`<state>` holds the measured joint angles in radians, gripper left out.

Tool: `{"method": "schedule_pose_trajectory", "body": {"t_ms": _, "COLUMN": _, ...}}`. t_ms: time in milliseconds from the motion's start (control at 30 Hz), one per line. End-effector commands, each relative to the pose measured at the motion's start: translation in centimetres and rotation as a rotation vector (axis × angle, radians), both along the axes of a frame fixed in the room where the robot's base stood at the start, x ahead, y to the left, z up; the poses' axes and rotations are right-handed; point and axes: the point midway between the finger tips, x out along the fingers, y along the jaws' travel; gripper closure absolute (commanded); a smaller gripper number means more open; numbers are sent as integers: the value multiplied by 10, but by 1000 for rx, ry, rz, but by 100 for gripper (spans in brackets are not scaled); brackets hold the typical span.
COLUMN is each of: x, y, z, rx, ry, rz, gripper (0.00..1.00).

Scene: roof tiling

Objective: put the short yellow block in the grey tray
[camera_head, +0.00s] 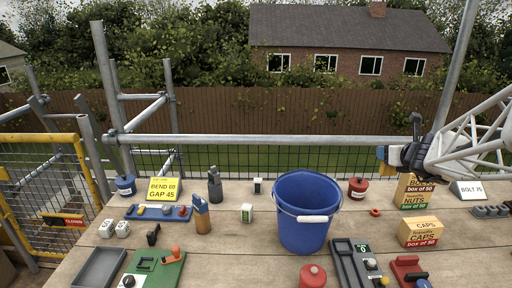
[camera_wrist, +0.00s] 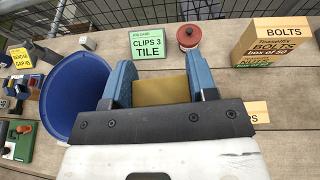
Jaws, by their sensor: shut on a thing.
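My gripper (camera_wrist: 163,72) is shut on the short yellow block (camera_wrist: 161,91), which sits between its two blue fingers in the wrist view. In the head view my gripper (camera_head: 384,155) is at the right, raised above the bench, and a little of the block's yellow shows at its tip. The block's full length is hidden by the gripper. The grey tray (camera_head: 99,268) lies at the bench's front left in the head view, far from my gripper. It looks empty and is partly cut off by the lower edge.
A blue bucket (camera_head: 302,228) stands mid-bench, between my gripper and the tray. A green board (camera_head: 156,268) lies right of the tray. An orange-brown bottle (camera_head: 202,216), white blocks (camera_head: 114,228) and a yellow sign (camera_head: 163,190) stand nearby. Boxes (camera_head: 420,232) stand at right.

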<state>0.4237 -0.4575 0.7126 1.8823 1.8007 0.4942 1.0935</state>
Motion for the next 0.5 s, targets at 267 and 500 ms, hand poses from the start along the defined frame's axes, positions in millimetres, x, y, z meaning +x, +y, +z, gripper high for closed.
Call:
{"method": "schedule_pose_trajectory", "body": {"t_ms": 267, "x": 29, "y": 58, "z": 2, "rx": 0, "ry": -1, "rz": 107, "gripper": 70}}
{"method": "schedule_pose_trajectory", "body": {"t_ms": 500, "x": 49, "y": 112, "z": 3, "rx": 0, "ry": -2, "rz": 202, "gripper": 70}}
